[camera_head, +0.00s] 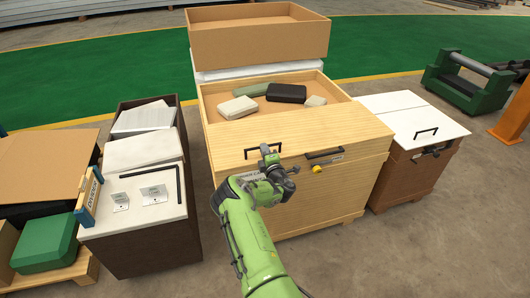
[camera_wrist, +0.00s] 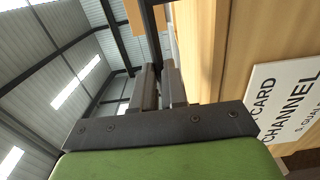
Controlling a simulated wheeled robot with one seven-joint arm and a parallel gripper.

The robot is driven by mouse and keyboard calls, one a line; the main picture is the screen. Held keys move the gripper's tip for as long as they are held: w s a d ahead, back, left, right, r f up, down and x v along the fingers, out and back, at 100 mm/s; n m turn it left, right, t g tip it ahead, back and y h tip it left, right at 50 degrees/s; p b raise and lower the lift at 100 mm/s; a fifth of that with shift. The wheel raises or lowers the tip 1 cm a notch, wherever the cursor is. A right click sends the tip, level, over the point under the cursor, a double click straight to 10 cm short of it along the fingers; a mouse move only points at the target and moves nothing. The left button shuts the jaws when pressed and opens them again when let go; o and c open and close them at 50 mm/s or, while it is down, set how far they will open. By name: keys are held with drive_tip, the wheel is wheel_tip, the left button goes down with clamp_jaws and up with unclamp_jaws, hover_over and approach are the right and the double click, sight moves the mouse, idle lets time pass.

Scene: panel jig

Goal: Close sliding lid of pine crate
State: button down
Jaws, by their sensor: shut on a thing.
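The pine crate (camera_head: 335,192) stands in the middle of the head view. Its pale sliding lid (camera_head: 300,128) covers the front part of the top, and the rear part is open. A dark bar handle (camera_head: 247,150) is on the lid near its front edge. My gripper (camera_head: 268,155) is at this handle and partly hides it. In the wrist view, my gripper's fingers (camera_wrist: 160,88) are closed around the dark handle bar (camera_wrist: 151,32). A black case (camera_head: 286,93), grey pouches (camera_head: 238,107) and a green item (camera_head: 253,89) lie inside the open part.
A dark cabinet (camera_head: 150,235) with a white top stands left. A brown crate with a white lid (camera_head: 410,118) stands close right. A cardboard-coloured box (camera_head: 260,42) is behind. A black latch or handle with a yellow part (camera_head: 318,167) is on the crate's front.

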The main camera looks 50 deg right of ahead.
drive_tip(key=shift+s+f, duration=0.15)
drive_tip(key=shift+f, duration=0.1)
drive_tip(key=c, duration=1.6)
unclamp_jaws()
drive_tip(key=o, duration=0.4)
drive_tip(key=shift+s+r, duration=0.1)
drive_tip(key=shift+r, duration=0.05)
drive_tip(key=shift+o, duration=0.2)
drive_tip(key=shift+a, duration=0.1)
drive_tip(key=p+v, duration=0.1)
drive_tip(key=v, duration=1.4)
drive_tip(key=shift+s+a, duration=0.15)
drive_tip(key=shift+s, duration=0.15)
